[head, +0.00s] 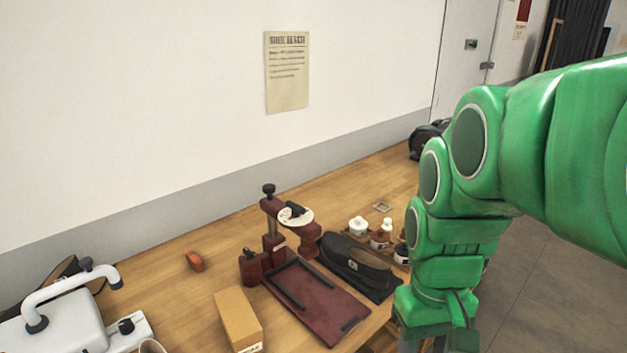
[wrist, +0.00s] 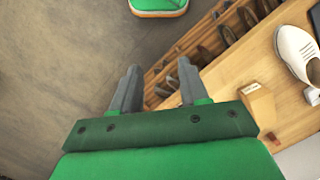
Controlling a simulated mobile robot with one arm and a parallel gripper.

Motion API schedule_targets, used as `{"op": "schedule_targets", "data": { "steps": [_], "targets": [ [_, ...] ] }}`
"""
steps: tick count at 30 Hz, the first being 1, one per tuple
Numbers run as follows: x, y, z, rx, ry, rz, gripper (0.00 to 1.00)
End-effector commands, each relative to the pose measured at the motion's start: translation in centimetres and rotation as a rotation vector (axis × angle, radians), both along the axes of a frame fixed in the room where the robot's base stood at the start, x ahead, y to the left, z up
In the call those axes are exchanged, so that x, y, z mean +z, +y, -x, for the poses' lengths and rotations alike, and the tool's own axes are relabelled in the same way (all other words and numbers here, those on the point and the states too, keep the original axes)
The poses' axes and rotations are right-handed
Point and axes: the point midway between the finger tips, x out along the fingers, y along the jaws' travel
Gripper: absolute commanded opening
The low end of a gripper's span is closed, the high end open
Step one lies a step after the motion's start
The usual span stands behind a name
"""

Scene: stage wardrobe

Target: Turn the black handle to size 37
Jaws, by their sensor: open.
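The black handle (head: 295,210) lies on a round white dial (head: 287,218) at the top of a dark red shoe-stretching stand (head: 272,243) on the workbench. The dial's size marks are too small to read, so I cannot tell which size the handle points at. My gripper (wrist: 158,80) shows in the wrist view, its two grey fingers apart with nothing between them. It hangs past the bench's front edge, to the right of the stand and away from the handle. The wrist view does not show the handle.
A black shoe (head: 355,262) sits right of the stand, with small bottles (head: 380,238) behind it. A tan box (head: 238,318) and a white machine (head: 65,325) are at left. The wrist view shows a white shoe (wrist: 296,52) and a shelf of shoes (wrist: 205,45) under the bench.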

Motion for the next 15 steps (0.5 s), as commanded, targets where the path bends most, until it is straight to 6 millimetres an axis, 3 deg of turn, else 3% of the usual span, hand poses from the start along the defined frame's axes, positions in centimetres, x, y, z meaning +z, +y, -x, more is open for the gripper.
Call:
{"op": "schedule_targets", "data": {
  "steps": [15],
  "targets": [
    [5.4, 3.0, -14.1, 0.206, -0.067, 0.032, 0.44]
  ]
}}
